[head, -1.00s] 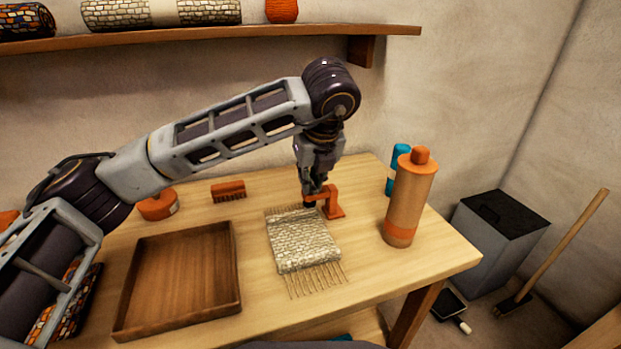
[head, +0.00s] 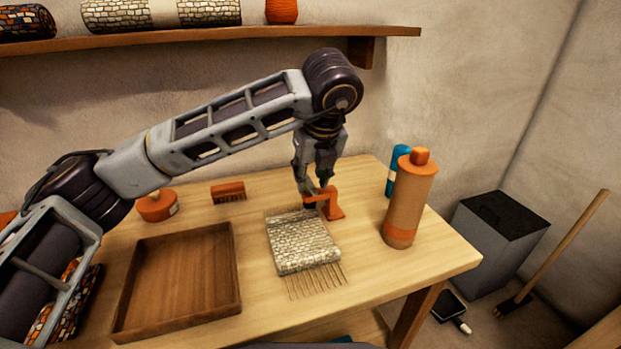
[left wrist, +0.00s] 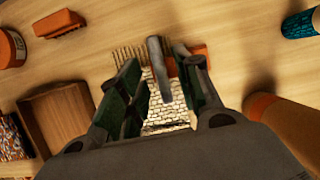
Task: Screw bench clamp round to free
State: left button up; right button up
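The orange bench clamp (head: 335,207) stands at the back right corner of a small woven mat (head: 303,242) with loose warp ends at both edges. In the left wrist view the clamp (left wrist: 200,52) shows partly behind a finger, with a grey bar (left wrist: 160,68) reaching between the fingers. My left gripper (head: 314,195) points down at the clamp. Its fingers (left wrist: 162,90) are apart, one on each side of the bar; I see no grip on it. The clamp's lower end is hidden. My right gripper is not in view.
An empty wooden tray (head: 180,280) lies left of the mat. An orange brush (head: 228,191) and a round orange tin (head: 157,205) are behind it. A tall orange-topped bottle (head: 408,200) stands close right of the clamp, with a blue one (head: 398,168) behind.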

pick_arm(q)
jog(key=v, duration=1)
jog(key=shift+s+r, duration=0.15)
jog(key=shift+r, duration=0.1)
dwell(1.4)
